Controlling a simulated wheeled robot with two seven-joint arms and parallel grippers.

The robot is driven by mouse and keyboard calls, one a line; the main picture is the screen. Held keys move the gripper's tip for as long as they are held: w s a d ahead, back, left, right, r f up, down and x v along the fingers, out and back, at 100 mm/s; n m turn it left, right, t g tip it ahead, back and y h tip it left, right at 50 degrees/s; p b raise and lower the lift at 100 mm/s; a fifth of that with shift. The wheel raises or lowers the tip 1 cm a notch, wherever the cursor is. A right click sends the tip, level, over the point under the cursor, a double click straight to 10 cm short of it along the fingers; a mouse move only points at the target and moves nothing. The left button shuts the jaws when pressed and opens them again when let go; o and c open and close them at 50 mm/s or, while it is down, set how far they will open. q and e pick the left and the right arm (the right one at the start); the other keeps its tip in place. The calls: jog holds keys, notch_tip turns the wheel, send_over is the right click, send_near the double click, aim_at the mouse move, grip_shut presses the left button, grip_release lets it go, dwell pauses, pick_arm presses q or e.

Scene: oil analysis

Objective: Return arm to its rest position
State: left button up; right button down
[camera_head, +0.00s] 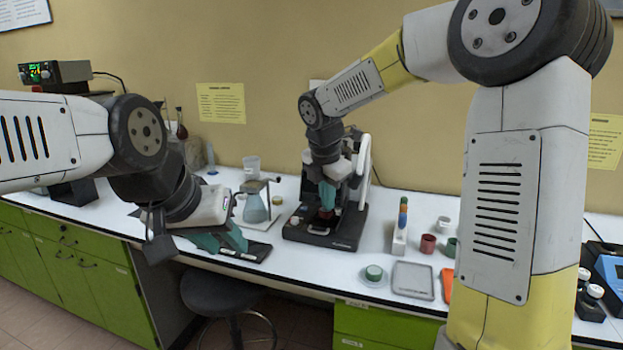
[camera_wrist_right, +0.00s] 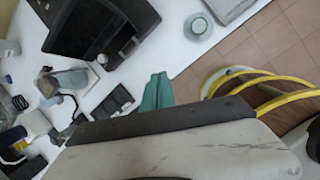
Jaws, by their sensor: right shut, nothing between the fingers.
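My right arm reaches in from the right in the head view. Its gripper (camera_head: 327,197) points down over the front of a black and white instrument (camera_head: 353,218) on the bench. Its teal fingers are closed with nothing between them; they also show in the right wrist view (camera_wrist_right: 157,92). A small red part shows just below the fingertips; I cannot tell whether they touch it. My left gripper (camera_head: 232,240) hangs at the bench's front edge, beside a dark flat pad (camera_head: 258,252). The gap between its teal fingers is unclear.
A flask (camera_head: 255,208) on a stand is left of the instrument. To its right are a holder with coloured pieces (camera_head: 401,228), a red cup (camera_head: 428,243), a small green-topped cup (camera_head: 374,273) and a grey tray (camera_head: 413,281). A dark stool (camera_head: 220,293) stands in front.

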jog(key=s+d+r+m+t+y, duration=0.1)
jog(key=s+d+m, duration=0.4)
jog(key=s+m, duration=0.7)
jog(key=s+d+r+m+t+y, duration=0.1)
jog(key=s+d+m, duration=0.4)
jog(key=s+m, duration=0.7)
notch_tip(320, 180, up, 2)
jog(key=shift+s+d+r+m+t+y, duration=0.25)
jog(key=shift+m+y, duration=0.25)
jog(key=shift+m, duration=0.4)
jog(key=shift+w, duration=0.1)
